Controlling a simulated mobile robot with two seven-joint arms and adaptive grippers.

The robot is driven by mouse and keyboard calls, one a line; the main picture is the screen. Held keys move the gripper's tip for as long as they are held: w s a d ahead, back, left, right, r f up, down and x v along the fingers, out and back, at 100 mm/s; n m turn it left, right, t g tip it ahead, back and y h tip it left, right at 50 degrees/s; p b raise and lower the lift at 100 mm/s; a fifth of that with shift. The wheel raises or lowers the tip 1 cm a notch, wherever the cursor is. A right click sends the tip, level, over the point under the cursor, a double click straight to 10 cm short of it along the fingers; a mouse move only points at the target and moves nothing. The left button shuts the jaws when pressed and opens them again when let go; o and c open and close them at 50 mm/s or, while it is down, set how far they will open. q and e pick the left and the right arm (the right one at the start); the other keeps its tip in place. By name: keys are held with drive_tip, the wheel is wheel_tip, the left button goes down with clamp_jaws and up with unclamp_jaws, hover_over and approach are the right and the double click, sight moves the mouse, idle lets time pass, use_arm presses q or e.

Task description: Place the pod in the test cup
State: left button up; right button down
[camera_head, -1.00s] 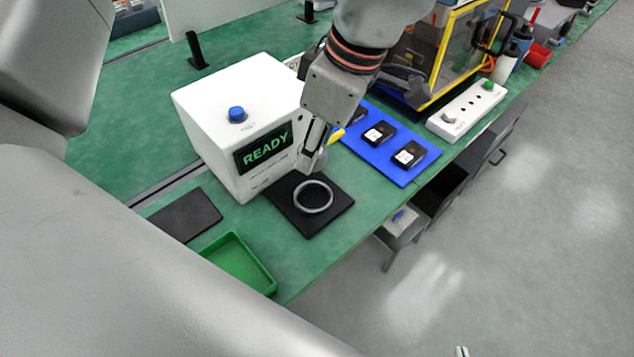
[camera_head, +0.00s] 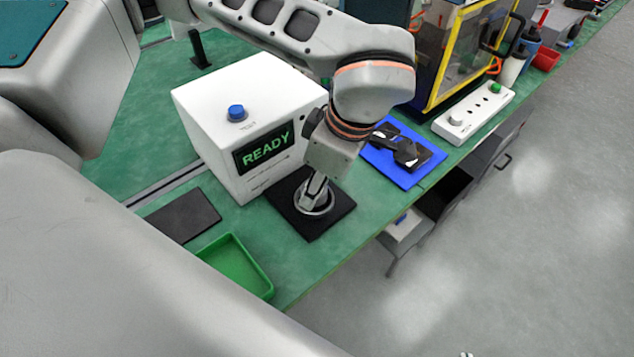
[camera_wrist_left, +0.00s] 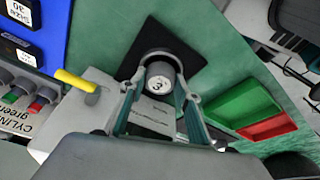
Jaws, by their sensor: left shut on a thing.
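The test cup (camera_head: 331,207) is a pale ring on a black square mat (camera_head: 313,230) in front of the white READY tester (camera_head: 222,138). My left gripper (camera_head: 314,203) points down into the ring and hides part of it. In the left wrist view the left gripper (camera_wrist_left: 160,86) is shut on the pod (camera_wrist_left: 160,76), a grey cylinder with a white top marked 3. The pod is over or inside the cup; its depth is hard to tell. In the head view the fingers hide the pod. My right gripper is not in view.
A blue tray (camera_head: 431,165) with black items lies right of the cup, partly behind my arm. A green bin (camera_head: 238,268) and a dark pad (camera_head: 182,217) lie left. A yellow lever (camera_wrist_left: 76,80) projects near the gripper. The bench edge is close in front.

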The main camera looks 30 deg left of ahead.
use_arm(q)
drive_tip(key=shift+f, duration=0.1)
drive_tip(key=shift+f, duration=0.5)
drive_tip(key=o, duration=1.1)
drive_tip(key=shift+f, duration=0.15)
drive_tip(key=p+v, duration=0.1)
drive_tip(key=v, duration=1.2)
drive_tip(key=shift+a+r+p, duration=0.2)
drive_tip(key=shift+r+p, duration=0.05)
drive_tip(key=shift+p, duration=0.05)
